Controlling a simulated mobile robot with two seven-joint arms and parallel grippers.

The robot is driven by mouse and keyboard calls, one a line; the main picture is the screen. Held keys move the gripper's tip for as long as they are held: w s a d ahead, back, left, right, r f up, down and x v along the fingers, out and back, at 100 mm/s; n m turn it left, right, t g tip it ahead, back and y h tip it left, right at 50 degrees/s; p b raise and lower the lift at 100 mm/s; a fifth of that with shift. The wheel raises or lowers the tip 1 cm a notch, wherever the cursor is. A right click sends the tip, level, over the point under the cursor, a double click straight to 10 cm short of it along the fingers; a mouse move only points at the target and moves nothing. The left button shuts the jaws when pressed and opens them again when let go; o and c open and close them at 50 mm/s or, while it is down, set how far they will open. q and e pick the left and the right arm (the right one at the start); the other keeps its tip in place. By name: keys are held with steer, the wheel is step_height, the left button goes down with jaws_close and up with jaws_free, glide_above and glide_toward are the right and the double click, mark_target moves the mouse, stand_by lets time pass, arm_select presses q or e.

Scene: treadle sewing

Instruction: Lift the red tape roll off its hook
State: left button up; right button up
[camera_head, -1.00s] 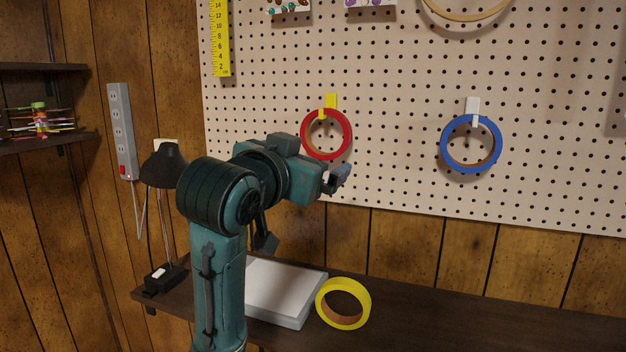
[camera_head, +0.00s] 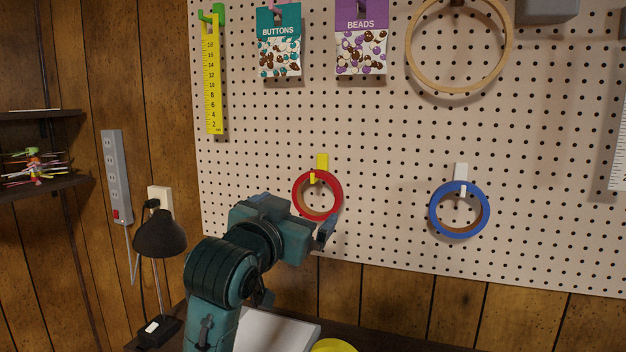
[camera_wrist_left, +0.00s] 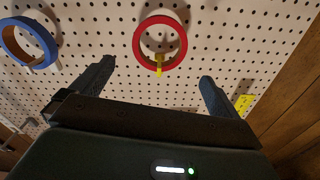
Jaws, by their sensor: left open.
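The red tape roll (camera_head: 296,198) hangs on a yellow hook (camera_head: 322,163) on the pegboard. My left gripper (camera_head: 325,236) is just below and in front of the roll in the head view, partly hidden by its own wrist. In the left wrist view, the gripper (camera_wrist_left: 152,80) is open and empty, with its two fingers spread to either side of the red tape roll (camera_wrist_left: 138,50). The roll lies beyond the fingertips, and the yellow hook (camera_wrist_left: 159,64) shows inside its ring. No contact between fingers and roll is visible. My right gripper is not in view.
A blue tape roll (camera_head: 433,222) hangs on a white hook to the right. A wooden hoop (camera_head: 411,57), bead and button packets, and a yellow ruler (camera_head: 211,80) hang above. Below are a black lamp (camera_head: 160,236), a white stack (camera_head: 280,335) and a yellow roll (camera_head: 334,346).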

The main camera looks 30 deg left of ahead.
mark_target(314, 183)
arm_select(q)
steer(key=x, duration=0.9)
steer(key=shift+w, duration=0.2)
steer(key=shift+f, duration=0.15)
steer(key=c, duration=0.8)
steer(key=shift+r+p, duration=1.15)
steer(key=shift+p, duration=0.05)
steer(key=p+v, duration=0.2)
steer(key=v, duration=0.8)
stand_by(0.4)
steer(key=shift+f, duration=0.15)
